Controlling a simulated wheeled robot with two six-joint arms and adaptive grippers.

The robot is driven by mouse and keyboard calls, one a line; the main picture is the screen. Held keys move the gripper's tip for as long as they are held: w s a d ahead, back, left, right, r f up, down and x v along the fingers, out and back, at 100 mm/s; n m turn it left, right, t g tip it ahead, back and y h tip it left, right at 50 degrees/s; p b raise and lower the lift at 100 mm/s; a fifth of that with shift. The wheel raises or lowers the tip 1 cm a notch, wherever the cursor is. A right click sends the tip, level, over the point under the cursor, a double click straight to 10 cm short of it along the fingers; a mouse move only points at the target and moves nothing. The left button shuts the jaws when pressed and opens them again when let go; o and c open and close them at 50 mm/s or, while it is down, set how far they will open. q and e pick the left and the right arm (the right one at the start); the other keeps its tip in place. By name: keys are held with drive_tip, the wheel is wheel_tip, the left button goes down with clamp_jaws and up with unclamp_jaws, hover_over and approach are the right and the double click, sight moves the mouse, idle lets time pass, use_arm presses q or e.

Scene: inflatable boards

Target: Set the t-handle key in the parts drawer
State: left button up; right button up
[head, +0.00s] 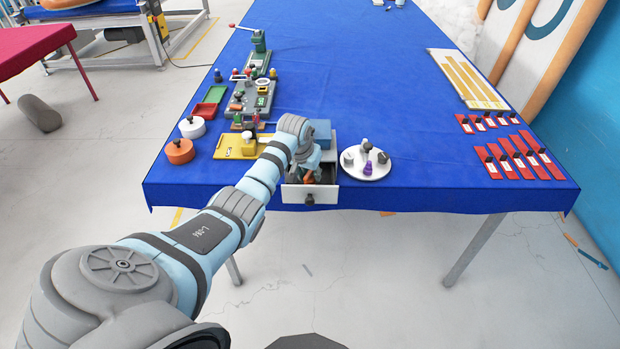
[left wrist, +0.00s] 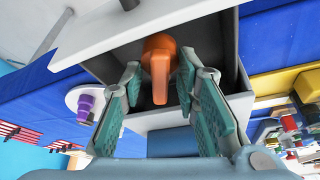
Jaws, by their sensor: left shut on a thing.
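The parts drawer (head: 322,195) is pulled open at the table's front edge, with a white front and a dark inside. Its pale front also shows in the left wrist view (left wrist: 90,45). My left gripper (head: 308,172) is over the open drawer, pointing down into it. In the left wrist view its teal-padded fingers (left wrist: 157,78) are closed on the orange t-handle key (left wrist: 160,72), which lies within the drawer's outline. I cannot tell whether the key touches the drawer floor. My right gripper is out of view.
A white round plate (head: 380,172) with several small knobbed pieces stands right of the drawer. A yellow fixture (head: 232,147) and an orange pot (head: 179,151) are to the left. Red strips (head: 515,160) lie at the right; the middle of the blue table (head: 360,90) is clear.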

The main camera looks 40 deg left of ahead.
use_arm(q)
drive_tip(key=shift+f, duration=0.95)
drive_tip(key=shift+w+f, duration=0.15)
drive_tip(key=shift+w, duration=0.05)
drive_tip(key=shift+f, duration=0.1)
drive_tip(key=o, duration=1.2)
drive_tip(key=shift+s, duration=0.1)
drive_tip(key=shift+c, duration=0.2)
drive_tip(key=p+v, duration=0.2)
drive_tip(key=v, duration=1)
drive_tip(key=shift+r, duration=0.2)
drive_tip(key=shift+f, duration=0.1)
